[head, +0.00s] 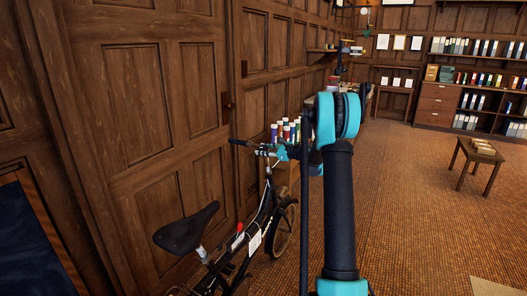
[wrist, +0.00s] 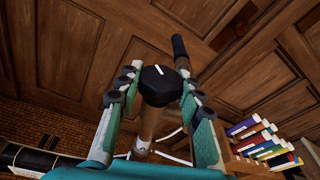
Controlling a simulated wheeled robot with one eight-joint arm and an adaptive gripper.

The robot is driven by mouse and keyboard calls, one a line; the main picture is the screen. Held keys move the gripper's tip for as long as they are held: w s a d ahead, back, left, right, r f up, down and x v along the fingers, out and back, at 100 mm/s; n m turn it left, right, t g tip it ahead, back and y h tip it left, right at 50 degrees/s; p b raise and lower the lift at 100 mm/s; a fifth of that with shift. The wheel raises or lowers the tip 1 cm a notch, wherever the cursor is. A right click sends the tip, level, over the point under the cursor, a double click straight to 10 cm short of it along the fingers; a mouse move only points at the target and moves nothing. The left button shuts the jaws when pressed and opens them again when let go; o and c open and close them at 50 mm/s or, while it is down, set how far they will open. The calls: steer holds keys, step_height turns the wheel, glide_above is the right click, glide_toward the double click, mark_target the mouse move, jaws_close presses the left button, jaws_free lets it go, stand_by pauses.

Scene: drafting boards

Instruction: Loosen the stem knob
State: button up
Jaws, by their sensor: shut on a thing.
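The stem knob (wrist: 158,88) is a dark, faceted knob with a white mark on its top, seen in the wrist view at the head of a brownish stem (wrist: 148,128). My gripper (wrist: 160,82) has its two teal fingers on either side of the knob and is shut on it. In the head view, my gripper (head: 284,152) is at the handlebar of a black bicycle (head: 250,242) beside the panelled wall. The knob is too small and hidden to make out there. A dark handlebar grip (wrist: 179,46) shows just beyond the knob.
A row of coloured rolls or bottles (head: 285,131) stands close behind the handlebar. The panelled wall (head: 180,100) is near on the left. A small wooden table (head: 476,160) stands at the right, with open carpeted floor (head: 410,220) before it.

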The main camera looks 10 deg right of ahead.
steer(key=o, duration=1.2)
steer(key=v, duration=1.2)
